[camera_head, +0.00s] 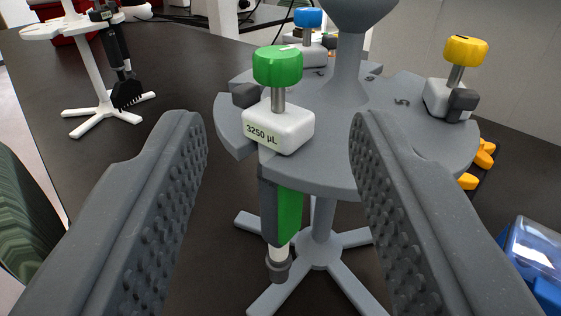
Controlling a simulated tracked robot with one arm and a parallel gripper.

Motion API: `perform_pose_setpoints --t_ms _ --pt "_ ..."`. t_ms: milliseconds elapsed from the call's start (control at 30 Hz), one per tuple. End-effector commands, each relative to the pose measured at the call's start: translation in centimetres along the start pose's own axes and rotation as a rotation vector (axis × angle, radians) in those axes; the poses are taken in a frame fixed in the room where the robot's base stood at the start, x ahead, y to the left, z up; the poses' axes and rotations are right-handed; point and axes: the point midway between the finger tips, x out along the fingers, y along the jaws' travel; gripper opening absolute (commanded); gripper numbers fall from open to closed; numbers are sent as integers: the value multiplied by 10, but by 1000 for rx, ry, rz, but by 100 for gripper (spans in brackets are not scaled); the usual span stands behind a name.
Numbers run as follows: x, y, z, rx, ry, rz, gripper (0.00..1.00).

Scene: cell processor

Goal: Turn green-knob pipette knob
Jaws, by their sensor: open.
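The green-knob pipette hangs upright at the front of a grey round stand (340,165). Its green knob (278,66) sits on a thin grey stem above a white head labelled 3250 µL (290,128). Its green and dark grey body (286,212) hangs below the stand's disc. My gripper (275,130) is open, with one studded finger at the left and one at the right. The fingers are apart from the pipette, which shows in the gap between them. Nothing is held.
A yellow-knob pipette (464,52) and a blue-knob pipette (308,20) sit on the same stand. A white stand (90,75) with a black multichannel pipette (118,60) is at the far left. A blue box (535,255) lies at the right. Dark tabletop (190,75) is clear between the stands.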

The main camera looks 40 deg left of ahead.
Motion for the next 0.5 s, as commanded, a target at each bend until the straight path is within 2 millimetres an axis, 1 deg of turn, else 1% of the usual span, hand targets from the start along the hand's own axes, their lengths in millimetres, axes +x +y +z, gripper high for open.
perform_pose_setpoints --t_ms 33,200,333,500 --pt "-10 1 1 -2 -1 4 42" --pt "-32 1 1 -2 -3 3 42" --pt "-43 1 1 -1 0 2 42" --pt "-49 1 1 0 0 0 42"
